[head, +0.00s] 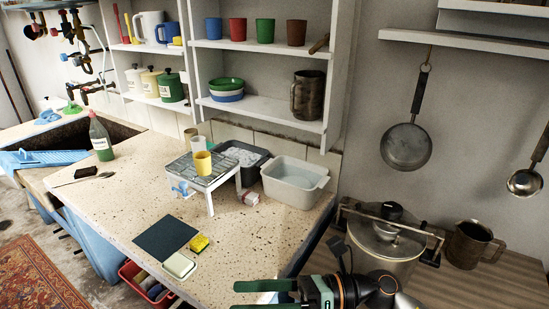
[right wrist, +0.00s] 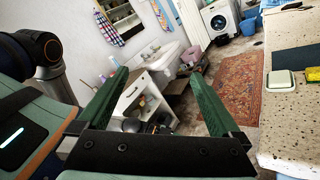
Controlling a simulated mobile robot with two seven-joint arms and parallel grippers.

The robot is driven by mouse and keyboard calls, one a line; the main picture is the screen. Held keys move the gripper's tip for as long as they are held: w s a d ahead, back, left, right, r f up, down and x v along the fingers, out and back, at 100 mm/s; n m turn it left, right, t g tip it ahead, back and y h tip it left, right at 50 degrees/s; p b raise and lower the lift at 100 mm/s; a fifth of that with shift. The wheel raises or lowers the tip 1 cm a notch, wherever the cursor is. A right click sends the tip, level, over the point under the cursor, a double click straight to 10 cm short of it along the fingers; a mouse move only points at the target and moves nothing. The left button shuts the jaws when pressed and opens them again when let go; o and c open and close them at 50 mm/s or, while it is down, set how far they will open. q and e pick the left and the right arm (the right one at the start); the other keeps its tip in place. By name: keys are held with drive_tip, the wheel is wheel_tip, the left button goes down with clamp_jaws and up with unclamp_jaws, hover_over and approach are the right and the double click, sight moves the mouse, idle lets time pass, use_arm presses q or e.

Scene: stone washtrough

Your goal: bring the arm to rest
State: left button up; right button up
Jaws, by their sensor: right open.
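My right gripper (head: 238,297) comes in at the bottom of the head view, its two green fingers pointing left, apart, with nothing between them. It is just off the front right edge of the stone counter (head: 125,225). In the right wrist view the right gripper (right wrist: 157,72) also shows open and empty, with the room behind it. My left gripper is in neither view.
A steel pot (head: 380,250) and a metal jug (head: 470,245) stand right of the gripper. A green-white soap dish (head: 179,266), yellow sponge (head: 199,243) and dark mat (head: 165,235) lie on the counter. A basin (head: 294,182) stands behind. Floor beyond is open.

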drive_tip(key=w+d+f+m+t+h, duration=0.5)
drive_tip(key=m+t, duration=0.4)
drive_tip(key=m, duration=0.7)
drive_tip(key=w+d+f+m+t+h, duration=0.25)
drive_tip(key=d+f+m+t, duration=0.5)
drive_tip(key=m, duration=0.75)
drive_tip(key=s+d+f+m+g+h, duration=0.3)
drive_tip(key=s+f+m, duration=0.4)
drive_tip(key=f, duration=0.3)
drive_tip(key=s+d+f+m+g+h, duration=0.3)
drive_tip(key=s+d+f+m+h, duration=0.2)
drive_tip(key=s+f+m, duration=0.2)
wheel_tip(320, 180, down, 3)
drive_tip(key=shift+s+r+m+h, duration=0.1)
drive_tip(key=shift+s+m+h, duration=0.25)
drive_tip(key=shift+s, duration=0.55)
